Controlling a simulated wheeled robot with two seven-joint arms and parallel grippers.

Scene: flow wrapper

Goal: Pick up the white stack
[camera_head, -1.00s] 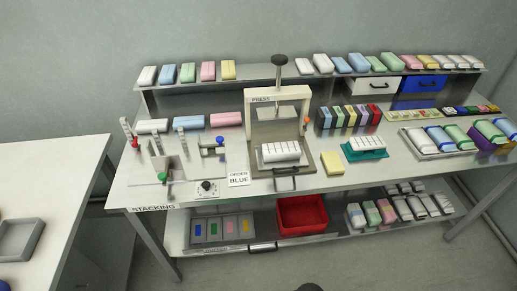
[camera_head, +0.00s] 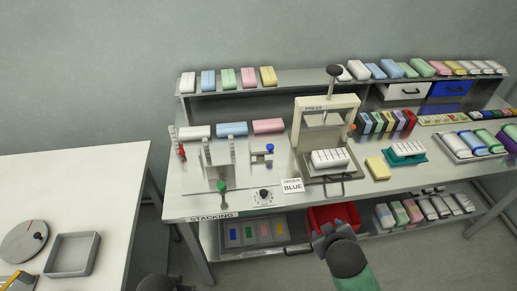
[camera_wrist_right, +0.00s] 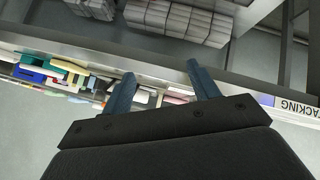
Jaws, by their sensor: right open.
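A white stack (camera_head: 330,158) with slits across its top lies on the press base. A second white slotted stack (camera_head: 405,148) sits in a teal holder to its right. A plain white block (camera_head: 195,132) lies at the left end of the table. I cannot tell which one is meant. My right gripper (camera_head: 326,236) is in front of the table's front edge, below the press, apart from all stacks. In the right wrist view its fingers (camera_wrist_right: 161,70) are spread with nothing between them.
The press (camera_head: 328,104) has a frame and lever over its base. A yellow block (camera_head: 377,168) lies beside it. A red bin (camera_head: 347,211) is on the lower shelf behind my right gripper. A sloped upper shelf (camera_head: 300,82) holds several coloured blocks.

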